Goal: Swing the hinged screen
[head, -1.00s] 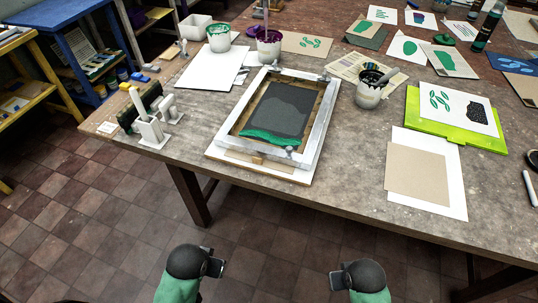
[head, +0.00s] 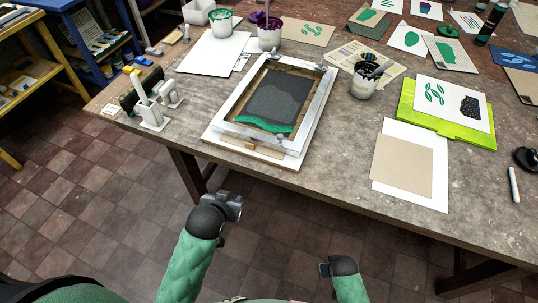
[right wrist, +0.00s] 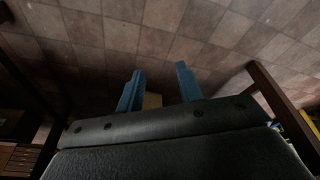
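The hinged screen (head: 214,116) is a pale metal frame around a brown mesh with a dark rectangle and a band of green ink near its front edge. It lies down over a board on the table, with small clamps at its far end. A small wooden block (head: 248,145) shows at its front edge. My left gripper (head: 238,206) is below and in front of the table edge, apart from the screen; its finger gap is unclear. My right gripper (head: 324,269) is lower and further right, also clear of the table. In the right wrist view its blue fingers (right wrist: 159,86) stand apart.
The table (head: 330,165) also holds ink pots (head: 365,82), a green board (head: 440,125) with a print, tan and white sheets (head: 405,165), and white stands (head: 152,112) left of the screen. Tiled floor lies clear before the table.

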